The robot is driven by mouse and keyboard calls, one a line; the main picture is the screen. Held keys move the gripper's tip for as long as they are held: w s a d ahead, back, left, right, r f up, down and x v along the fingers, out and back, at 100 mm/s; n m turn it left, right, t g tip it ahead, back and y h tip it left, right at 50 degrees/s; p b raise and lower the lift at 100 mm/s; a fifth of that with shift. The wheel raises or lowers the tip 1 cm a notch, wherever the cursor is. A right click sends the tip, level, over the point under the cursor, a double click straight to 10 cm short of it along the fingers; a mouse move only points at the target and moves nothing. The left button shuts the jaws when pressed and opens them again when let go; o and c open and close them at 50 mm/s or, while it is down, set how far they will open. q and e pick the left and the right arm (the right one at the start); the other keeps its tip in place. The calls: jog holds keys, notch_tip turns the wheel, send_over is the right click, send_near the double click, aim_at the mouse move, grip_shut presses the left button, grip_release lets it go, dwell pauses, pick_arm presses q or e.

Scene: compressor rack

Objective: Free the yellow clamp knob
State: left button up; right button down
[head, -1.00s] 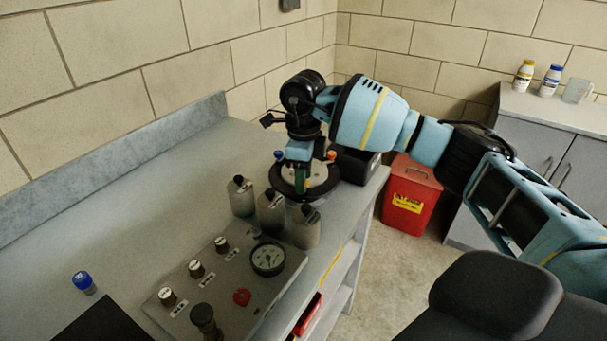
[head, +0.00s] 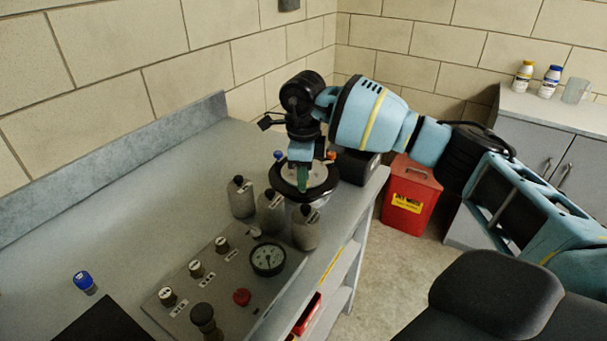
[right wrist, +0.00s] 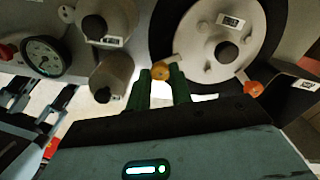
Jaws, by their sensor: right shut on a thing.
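The yellow clamp knob (right wrist: 161,71) shows in the right wrist view at the edge of a pale round lid (right wrist: 212,62) with a dark rim. My right gripper (right wrist: 162,78) is shut on it, with one green finger on each side. In the head view, my right gripper (head: 302,186) reaches down to the near edge of the same lid (head: 318,175), and the yellow knob is hidden behind the fingers. An orange knob (head: 332,155) and a blue knob (head: 278,155) sit around the lid. My left gripper is not in view.
Several grey cylinders (head: 271,212) stand close in front of the lid. A panel with a gauge (head: 268,258), a red knob (head: 242,297) and several small knobs is nearer. The bench's left part is mostly clear.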

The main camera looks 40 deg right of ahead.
jog(key=n, duration=1)
jog(key=shift+n, duration=0.3)
jog(key=n, duration=0.4)
jog(key=shift+n, duration=0.8)
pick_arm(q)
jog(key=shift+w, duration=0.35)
pick_arm(e)
jog(key=shift+n, duration=0.4)
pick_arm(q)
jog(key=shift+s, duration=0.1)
